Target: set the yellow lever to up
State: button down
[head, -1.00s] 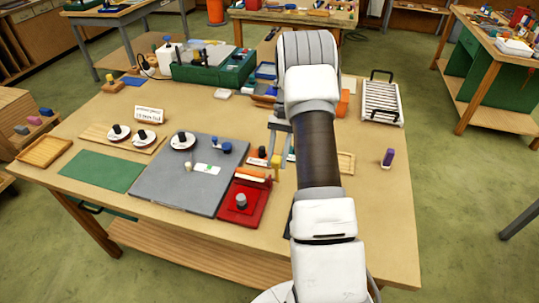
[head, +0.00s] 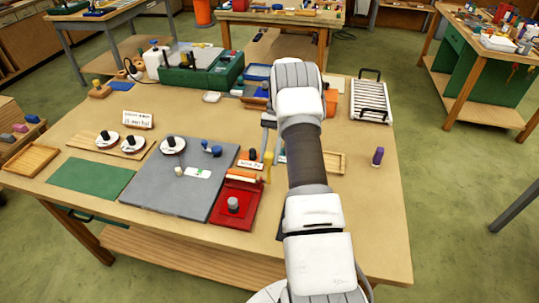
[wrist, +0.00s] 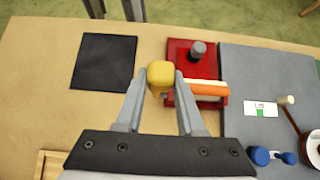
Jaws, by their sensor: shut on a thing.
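The yellow lever (head: 267,167) stands at the right back corner of the red plate, beside an orange roller, in the head view. In the wrist view its rounded yellow end (wrist: 161,75) sits between the two fingertips of my gripper (wrist: 157,80). My gripper is shut on it. In the head view my arm partly covers the area just right of the lever, and the fingers are hard to make out. The lever looks roughly upright there; its exact angle is hard to tell.
The red plate (head: 222,213) carries a grey knob (head: 233,204) and the orange roller (head: 241,175). A grey panel (head: 160,190) with dials and a blue handle lies to its left. A dark square (wrist: 104,62) lies on the table in the wrist view. The table's front right is mostly clear.

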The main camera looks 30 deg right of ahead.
jog(key=c, duration=0.5)
grip_release()
jog(key=r, duration=0.1)
jog(key=r+b, duration=0.1)
jog(key=r, duration=0.2)
jog(key=shift+s+d+r+b, duration=0.25)
jog(key=shift+s+d+b, duration=0.05)
jog(key=shift+d, duration=0.05)
jog(key=s+d+r, duration=0.2)
jog(key=s, duration=0.1)
jog(key=s+d+r+b, duration=0.1)
jog(key=s+d+r, duration=0.1)
jog(key=s, duration=0.1)
jog(key=s+d+r, duration=0.2)
jog(key=shift+s+d+r+b, duration=0.15)
jog(key=shift+s+r+b, duration=0.15)
jog(key=shift+s+b, duration=0.1)
